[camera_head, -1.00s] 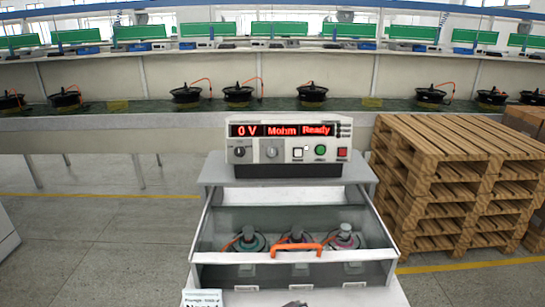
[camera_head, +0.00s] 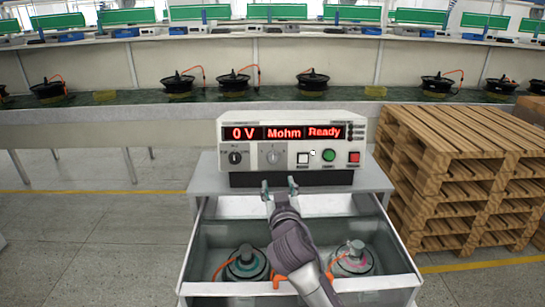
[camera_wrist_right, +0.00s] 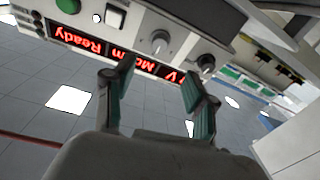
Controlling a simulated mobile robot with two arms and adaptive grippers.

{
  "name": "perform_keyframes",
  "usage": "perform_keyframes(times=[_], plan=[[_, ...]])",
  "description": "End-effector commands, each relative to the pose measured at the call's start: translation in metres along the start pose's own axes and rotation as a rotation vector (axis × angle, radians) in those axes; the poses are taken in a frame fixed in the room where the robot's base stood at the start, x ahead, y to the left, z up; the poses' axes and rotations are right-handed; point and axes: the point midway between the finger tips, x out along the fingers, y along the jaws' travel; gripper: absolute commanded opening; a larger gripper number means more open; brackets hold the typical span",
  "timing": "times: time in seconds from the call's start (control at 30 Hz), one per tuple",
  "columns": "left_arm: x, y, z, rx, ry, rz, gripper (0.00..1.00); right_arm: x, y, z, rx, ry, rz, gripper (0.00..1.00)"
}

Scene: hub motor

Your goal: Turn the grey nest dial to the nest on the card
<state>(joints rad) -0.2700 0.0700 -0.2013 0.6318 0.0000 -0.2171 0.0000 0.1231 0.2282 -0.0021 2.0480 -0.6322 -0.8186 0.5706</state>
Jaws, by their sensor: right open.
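The grey nest dial (camera_head: 273,157) is the lighter of two knobs on the front of the white tester (camera_head: 206,130). It also shows in the right wrist view (camera_wrist_right: 159,40), beyond my fingers. Its exact pointer setting is too small to read. My right gripper (camera_head: 278,184) is open and empty, just below and in front of the dial, apart from it. The fingers also frame the lower part of the right wrist view (camera_wrist_right: 155,80). The tester display (camera_head: 285,133) reads "0 V", "Mohm", "Ready". The card is out of view now. My left gripper is not in view.
A dark knob (camera_head: 235,157) is left of the dial. White (camera_head: 303,158), green (camera_head: 329,155) and red (camera_head: 354,157) buttons are to its right. Below, the open drawer (camera_head: 205,230) holds motors (camera_head: 246,263); my arm covers its middle. Wooden pallets (camera_head: 450,150) stand at right.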

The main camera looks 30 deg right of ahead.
Motion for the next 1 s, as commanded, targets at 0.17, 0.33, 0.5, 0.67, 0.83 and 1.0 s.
perform_keyframes(times=[0.17,0.33,0.5,0.67,0.83,1.0], plan=[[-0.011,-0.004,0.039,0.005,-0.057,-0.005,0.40,0.030,0.001,-0.003,-0.003,0.000,0.002,0.57],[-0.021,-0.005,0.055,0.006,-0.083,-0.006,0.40,0.067,0.001,-0.003,-0.003,-0.001,0.001,0.57],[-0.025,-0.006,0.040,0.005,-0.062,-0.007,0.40,0.101,0.001,-0.002,-0.002,-0.002,0.001,0.57],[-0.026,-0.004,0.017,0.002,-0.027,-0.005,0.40,0.121,0.000,-0.001,-0.002,-0.001,0.000,0.57],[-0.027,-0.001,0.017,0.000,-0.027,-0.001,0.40,0.130,0.000,0.000,-0.001,-0.001,-0.001,0.57],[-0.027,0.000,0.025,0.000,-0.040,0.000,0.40,0.131,0.000,0.001,-0.001,-0.002,-0.001,0.57]])
